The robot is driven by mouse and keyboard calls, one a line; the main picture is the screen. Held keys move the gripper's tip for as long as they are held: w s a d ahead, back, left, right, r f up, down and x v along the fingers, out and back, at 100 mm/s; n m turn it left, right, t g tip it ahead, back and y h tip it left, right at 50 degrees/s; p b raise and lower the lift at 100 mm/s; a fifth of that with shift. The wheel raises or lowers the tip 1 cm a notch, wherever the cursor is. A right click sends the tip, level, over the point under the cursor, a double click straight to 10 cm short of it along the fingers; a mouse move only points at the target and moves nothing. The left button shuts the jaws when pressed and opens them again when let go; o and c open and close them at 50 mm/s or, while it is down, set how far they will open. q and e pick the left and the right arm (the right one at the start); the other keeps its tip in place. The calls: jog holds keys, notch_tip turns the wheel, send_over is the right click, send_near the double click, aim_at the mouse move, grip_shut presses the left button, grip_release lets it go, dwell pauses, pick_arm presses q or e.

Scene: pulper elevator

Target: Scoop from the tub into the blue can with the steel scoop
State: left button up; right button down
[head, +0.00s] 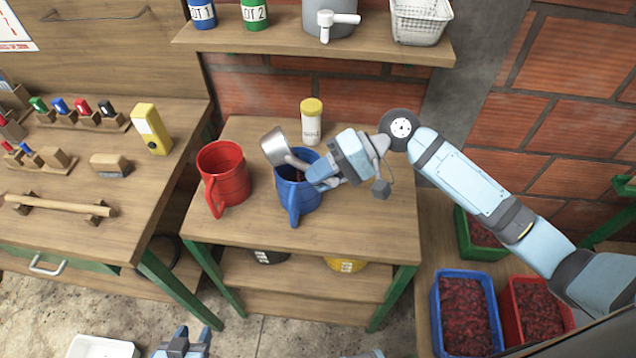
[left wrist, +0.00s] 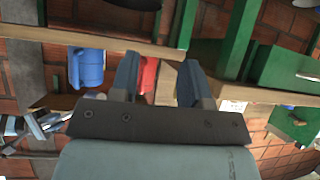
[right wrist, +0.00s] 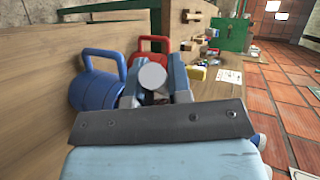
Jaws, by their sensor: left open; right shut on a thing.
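The steel scoop (head: 275,147) is in my right gripper (head: 318,180). Its bowl is tilted at the upper left rim of the blue can (head: 298,200); whether they touch I cannot tell. Some dark red shows inside the can, which stands upright on the table. In the right wrist view a round grey scoop part (right wrist: 152,76) sits between the fingers, with the blue can (right wrist: 95,90) to the left. My left gripper (left wrist: 158,85) is open and empty, low at the head view's bottom edge. A white container (head: 100,348), possibly the tub, is cut off at bottom left.
A red can (head: 224,178) stands left of the blue can, and a yellow-lidded bottle (head: 312,122) behind it. Blue (head: 438,315) and red (head: 512,318) crates of dark red fruit sit at right. A shelf (head: 330,47) overhangs the back. The table's front is clear.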

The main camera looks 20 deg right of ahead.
pick_arm(q)
notch_tip(320, 180, down, 7)
jog(key=w+b, duration=0.1)
jog(key=b, duration=1.1)
jog(key=shift+d+f+b, duration=0.2)
jog(key=shift+d+b, duration=0.1)
jog(key=shift+d, duration=0.1)
pick_arm(e)
jog(key=d+y, duration=0.1)
jog(key=y, duration=0.2)
jog(key=d+f+y, duration=0.1)
jog(key=y, duration=0.2)
jog(key=d+y, duration=0.2)
jog(key=y, duration=0.1)
jog(key=shift+w+f+g, duration=0.15)
jog(key=shift+g, duration=0.15)
pick_arm(q)
jog(key=shift+d+f, duration=0.15)
pick_arm(e)
jog(key=shift+d, duration=0.1)
